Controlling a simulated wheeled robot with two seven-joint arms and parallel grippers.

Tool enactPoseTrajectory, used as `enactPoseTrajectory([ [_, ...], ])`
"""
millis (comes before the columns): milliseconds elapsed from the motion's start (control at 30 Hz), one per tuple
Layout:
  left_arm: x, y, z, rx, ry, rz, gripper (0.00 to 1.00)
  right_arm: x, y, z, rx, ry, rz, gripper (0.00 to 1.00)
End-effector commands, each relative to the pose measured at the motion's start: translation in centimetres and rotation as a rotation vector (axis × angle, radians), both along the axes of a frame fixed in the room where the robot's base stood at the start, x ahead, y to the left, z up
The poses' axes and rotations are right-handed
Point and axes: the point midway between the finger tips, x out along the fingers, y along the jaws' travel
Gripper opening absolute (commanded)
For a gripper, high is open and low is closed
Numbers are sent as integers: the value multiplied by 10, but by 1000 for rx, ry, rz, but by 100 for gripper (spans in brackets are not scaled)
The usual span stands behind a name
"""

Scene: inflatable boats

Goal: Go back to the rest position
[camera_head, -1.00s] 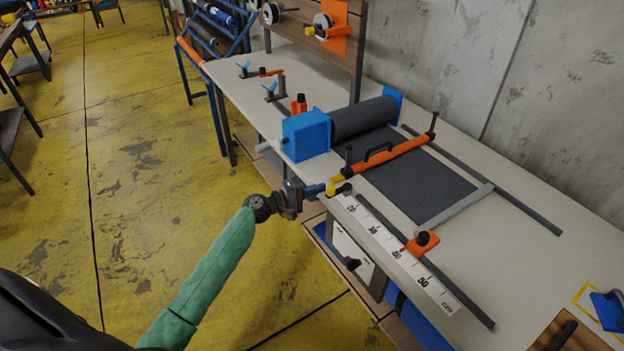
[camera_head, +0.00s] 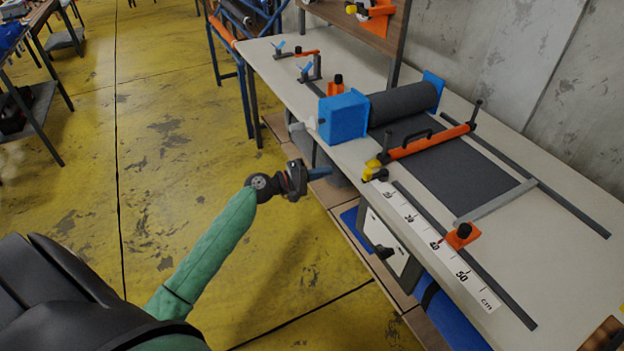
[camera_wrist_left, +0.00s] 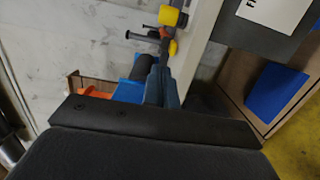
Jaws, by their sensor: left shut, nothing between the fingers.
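My left gripper (camera_head: 322,173) is at the end of my green-sleeved arm, in the middle of the head view. It is shut and empty, in the air just off the front edge of the long workbench (camera_head: 545,290). In the left wrist view its blue-grey fingers (camera_wrist_left: 162,82) are together, with nothing held. The orange clamp bar (camera_head: 430,141) with its yellow end piece (camera_head: 372,172) lies across the dark sheet on the bench, to the right of the gripper and apart from it. My right gripper is not in view.
A dark roll (camera_head: 405,102) with a blue end block (camera_head: 343,117) stands on the bench. A ruler strip (camera_head: 440,245) and an orange slider (camera_head: 462,236) lie along the front. The yellow floor at left is open.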

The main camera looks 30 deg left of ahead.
Motion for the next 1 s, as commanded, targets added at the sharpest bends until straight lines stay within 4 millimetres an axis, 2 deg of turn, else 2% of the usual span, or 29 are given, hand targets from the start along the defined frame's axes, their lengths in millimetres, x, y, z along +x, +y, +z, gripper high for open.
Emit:
enactPoseTrajectory([
  [100,-14,9,-3,0,1,0,0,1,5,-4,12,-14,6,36],
  [233,-23,15,-1,-1,0,-1,0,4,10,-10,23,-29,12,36],
  [667,-31,15,-2,39,-21,-26,0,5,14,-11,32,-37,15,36],
  [767,-36,10,-11,113,-32,-71,0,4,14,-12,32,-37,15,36],
  [1000,-54,-3,-37,427,-58,-188,0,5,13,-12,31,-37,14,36],
])
